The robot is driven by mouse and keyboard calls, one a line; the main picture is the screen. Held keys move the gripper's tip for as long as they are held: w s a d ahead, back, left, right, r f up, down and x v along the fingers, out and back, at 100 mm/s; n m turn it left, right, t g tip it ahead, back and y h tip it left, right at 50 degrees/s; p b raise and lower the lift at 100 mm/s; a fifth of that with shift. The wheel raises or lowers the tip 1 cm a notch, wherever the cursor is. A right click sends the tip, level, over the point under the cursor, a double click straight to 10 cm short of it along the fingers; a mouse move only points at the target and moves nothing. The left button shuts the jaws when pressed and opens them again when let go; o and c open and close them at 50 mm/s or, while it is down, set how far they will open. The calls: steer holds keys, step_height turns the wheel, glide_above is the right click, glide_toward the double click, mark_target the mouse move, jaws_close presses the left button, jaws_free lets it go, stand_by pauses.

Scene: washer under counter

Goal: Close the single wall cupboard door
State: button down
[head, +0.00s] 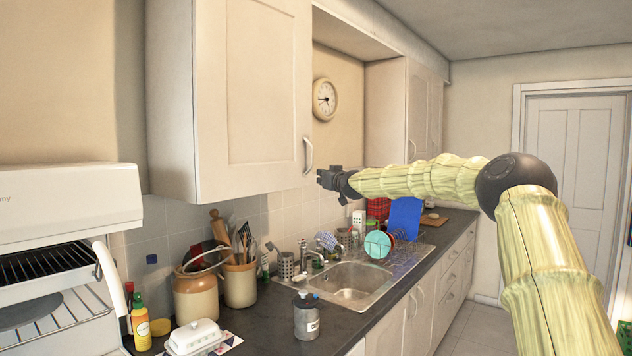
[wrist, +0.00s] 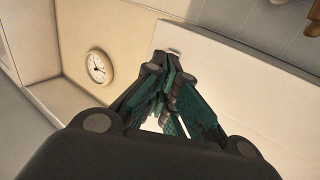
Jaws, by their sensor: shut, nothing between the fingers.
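The single wall cupboard (head: 170,100) hangs at the upper left in the head view. Its pale panelled door (head: 250,90) lies flat or nearly flat across the cupboard front; I cannot tell whether a small gap is left. The door's curved handle (head: 308,155) is at its lower right corner. My gripper (head: 322,179) is just right of and slightly below the handle. In the wrist view the fingers (wrist: 166,75) are together and empty, pointing toward a pale panel (wrist: 235,75). Whether they touch the door cannot be told.
Below are a counter with a sink (head: 350,283), utensil jars (head: 240,283), a grey canister (head: 306,317) and a dish rack (head: 400,258). A cooker (head: 65,220) stands left. A round clock (head: 325,99) hangs in the recess, with another cupboard (head: 425,110) beyond.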

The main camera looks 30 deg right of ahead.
steer(key=s+d+b, duration=0.1)
steer(key=s+b, duration=0.1)
steer(key=s, duration=0.4)
steer(key=shift+d+f, duration=0.15)
steer(key=shift+d, duration=0.2)
